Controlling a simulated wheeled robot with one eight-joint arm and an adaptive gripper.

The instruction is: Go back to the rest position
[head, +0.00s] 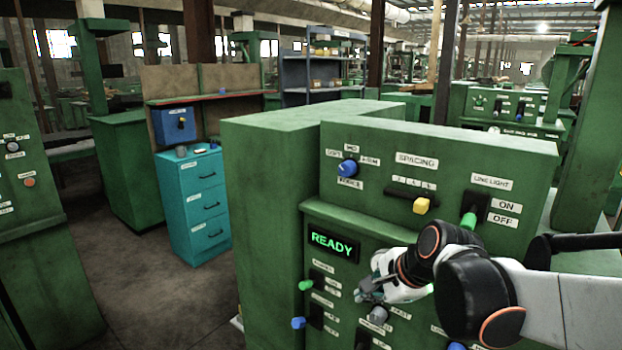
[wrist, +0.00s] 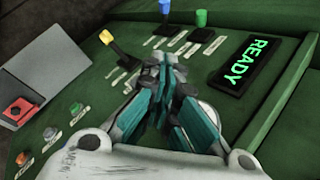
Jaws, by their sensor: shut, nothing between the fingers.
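My gripper (head: 368,288) is in front of the lower panel of the green machine (head: 268,190), just under the lit READY display (head: 333,241). In the wrist view its two teal-sided fingers (wrist: 166,68) are together with nothing between them, over the sloped green panel. The READY display also shows in the wrist view (wrist: 243,66), to the right of the fingers. Part of the panel is hidden behind my gripper, so I cannot tell whether the fingertips touch it.
The upper panel has a blue knob (head: 348,168), a yellow slider (head: 421,205) and a green switch (head: 468,221). The wrist view shows a yellow-handled lever (wrist: 107,37) and a grey box (wrist: 50,65). A teal drawer cabinet (head: 194,203) stands at left. Floor (head: 150,270) is clear before it.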

